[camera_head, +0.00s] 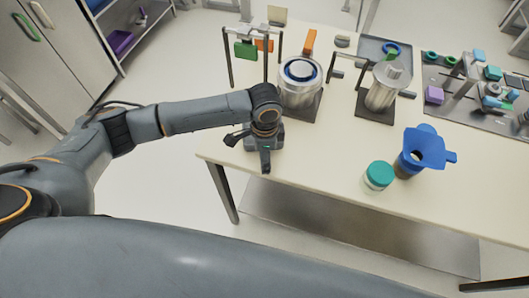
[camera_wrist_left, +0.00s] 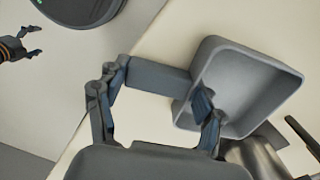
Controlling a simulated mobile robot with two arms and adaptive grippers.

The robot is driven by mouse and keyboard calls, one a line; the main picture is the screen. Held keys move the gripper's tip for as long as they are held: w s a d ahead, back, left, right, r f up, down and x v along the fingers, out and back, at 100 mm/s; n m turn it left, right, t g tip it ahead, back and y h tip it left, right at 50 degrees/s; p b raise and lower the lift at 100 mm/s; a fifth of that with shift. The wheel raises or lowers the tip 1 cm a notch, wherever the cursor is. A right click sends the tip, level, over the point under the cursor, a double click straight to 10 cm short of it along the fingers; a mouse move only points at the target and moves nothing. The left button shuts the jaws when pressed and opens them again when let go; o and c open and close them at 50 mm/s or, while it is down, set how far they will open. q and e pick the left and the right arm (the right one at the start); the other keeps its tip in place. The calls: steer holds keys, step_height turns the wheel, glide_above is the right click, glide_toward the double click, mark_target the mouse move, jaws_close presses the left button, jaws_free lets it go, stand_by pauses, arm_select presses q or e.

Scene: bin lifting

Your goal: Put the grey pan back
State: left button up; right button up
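The grey pan (camera_wrist_left: 285,85) is a square, deep vessel with rounded corners, seen in the left wrist view on the cream table. A flat grey bar (camera_wrist_left: 160,78) runs from its left wall like a handle. My left gripper (camera_wrist_left: 162,80) is open, its two fingers spread apart with the bar between them; I cannot tell whether they touch it. In the head view my left gripper (camera_head: 250,150) is over the table's near left corner, and I cannot make the pan out there. My right gripper (camera_wrist_left: 36,40) is apart from the table, with open fingers, at the wrist view's left edge.
A metal vessel with a blue ring (camera_head: 300,90) stands on a dark base right behind my left gripper. A second metal vessel (camera_head: 384,88), a teal-lidded jar (camera_head: 379,175) and a blue funnel (camera_head: 425,145) stand farther right.

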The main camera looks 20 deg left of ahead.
arm_select(q)
steer(key=o, duration=0.3)
steer(key=shift+o, duration=0.2)
step_height(320, 180, up, 12)
steer(key=b, duration=0.2)
steer(key=shift+r, duration=0.15)
steer(key=shift+d, duration=0.1)
stand_by(0.4)
